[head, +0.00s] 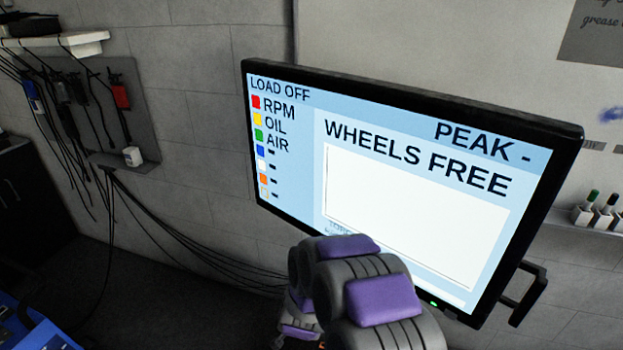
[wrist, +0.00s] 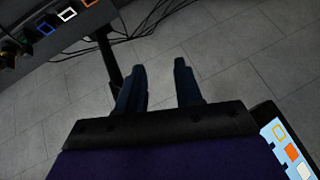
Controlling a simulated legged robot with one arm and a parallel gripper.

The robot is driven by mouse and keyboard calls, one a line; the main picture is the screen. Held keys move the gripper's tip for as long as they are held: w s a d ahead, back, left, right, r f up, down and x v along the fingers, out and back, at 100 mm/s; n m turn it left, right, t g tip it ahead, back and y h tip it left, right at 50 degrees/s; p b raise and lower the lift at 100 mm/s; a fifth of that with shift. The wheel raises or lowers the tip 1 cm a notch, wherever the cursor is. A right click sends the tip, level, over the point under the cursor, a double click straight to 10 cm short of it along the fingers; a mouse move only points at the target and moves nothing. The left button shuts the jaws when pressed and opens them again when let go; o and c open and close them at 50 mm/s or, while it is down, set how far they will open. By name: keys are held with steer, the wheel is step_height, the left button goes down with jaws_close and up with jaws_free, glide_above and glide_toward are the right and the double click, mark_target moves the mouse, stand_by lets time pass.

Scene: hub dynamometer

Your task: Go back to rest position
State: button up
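My gripper (wrist: 160,75) shows in the wrist view with its two dark fingers apart and nothing between them. The grey tiled floor is beyond the fingertips. In the head view my purple and grey arm rises at the bottom middle, in front of the lower part of a monitor (head: 400,170). The gripper itself cannot be made out there. The monitor reads "LOAD OFF", "WHEELS FREE" and "PEAK -", with a column of coloured squares beside RPM, OIL and AIR.
A wall panel (head: 100,115) with hanging cables stands at the left, below a white shelf (head: 60,42). In the wrist view a dark post (wrist: 108,60) stands near the left finger, and a panel with coloured squares (wrist: 290,150) is at lower right.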

steer(key=s+d+r+n+g+y, duration=0.1)
steer(key=s+d+r+n+g, duration=0.1)
steer(key=s+r, duration=0.6)
steer(key=s+d+r+n+g+y, duration=0.1)
steer(key=s+d+r+n+g, duration=0.15)
steer(key=s+r, duration=0.55)
steer(key=s+d+r+g+h, duration=0.1)
steer(key=s+d+r, duration=0.2)
steer(key=s, duration=0.4)
steer(key=s+d+r+g+h, duration=0.1)
steer(key=s+d+r+g, duration=0.1)
steer(key=s+d+r, duration=0.2)
steer(key=s+d+r+g, duration=0.2)
steer(key=s+d+r, duration=0.2)
steer(key=s, duration=0.8)
steer(key=d+n, duration=0.1)
steer(key=d, duration=0.1)
steer(key=shift+s+d+h, duration=0.2)
steer(key=shift+d+h, duration=0.15)
steer(key=shift+h, duration=0.05)
